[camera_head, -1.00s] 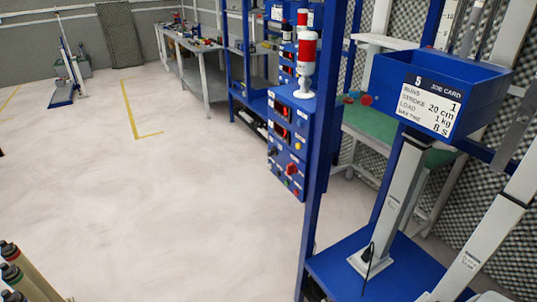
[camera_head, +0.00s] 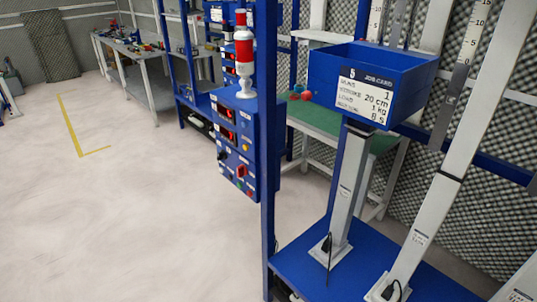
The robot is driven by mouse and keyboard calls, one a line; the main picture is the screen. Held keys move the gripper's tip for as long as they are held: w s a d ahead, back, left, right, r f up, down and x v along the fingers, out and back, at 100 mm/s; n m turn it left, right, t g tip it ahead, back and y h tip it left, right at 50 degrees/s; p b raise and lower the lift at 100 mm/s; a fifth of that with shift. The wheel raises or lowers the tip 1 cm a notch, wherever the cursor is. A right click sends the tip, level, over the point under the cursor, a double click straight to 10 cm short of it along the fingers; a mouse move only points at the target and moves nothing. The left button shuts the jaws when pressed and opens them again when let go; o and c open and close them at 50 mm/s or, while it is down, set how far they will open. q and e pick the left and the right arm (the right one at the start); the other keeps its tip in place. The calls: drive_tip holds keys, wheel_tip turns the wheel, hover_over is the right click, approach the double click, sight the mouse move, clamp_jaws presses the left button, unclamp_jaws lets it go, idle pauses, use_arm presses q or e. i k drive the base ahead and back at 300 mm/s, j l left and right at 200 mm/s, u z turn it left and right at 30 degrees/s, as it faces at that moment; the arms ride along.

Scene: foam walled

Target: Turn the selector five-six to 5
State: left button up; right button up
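A blue control panel (camera_head: 233,150) hangs on the near blue post, left of centre. Its face is seen at a slant and carries red displays, a black knob (camera_head: 222,155), a red knob (camera_head: 241,171) and small coloured buttons. The labels are too small to read, so I cannot tell which knob is the selector five-six or where it points. A blue box (camera_head: 410,75) to the right bears a job card (camera_head: 364,96) marked 5, with stroke 20 cm and load 1 kg. Neither of my grippers is in view.
A red and white signal lamp (camera_head: 244,60) stands on the panel. The blue post (camera_head: 268,200) and a blue base plate (camera_head: 345,275) with grey columns (camera_head: 345,200) lie to the right. Open pale floor (camera_head: 120,210) is at left, with a cluttered workbench (camera_head: 140,62) behind.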

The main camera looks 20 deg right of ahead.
sight(223, 154)
drive_tip(key=i+j+z, duration=0.4)
drive_tip(key=z, duration=0.25)
drive_tip(key=i+j+z, duration=0.15)
drive_tip(key=j+z, duration=0.15)
drive_tip(key=j, duration=0.15)
drive_tip(key=i+j+z, duration=0.1)
drive_tip(key=j+z, duration=0.55)
drive_tip(key=i+j, duration=0.05)
drive_tip(key=j, duration=0.05)
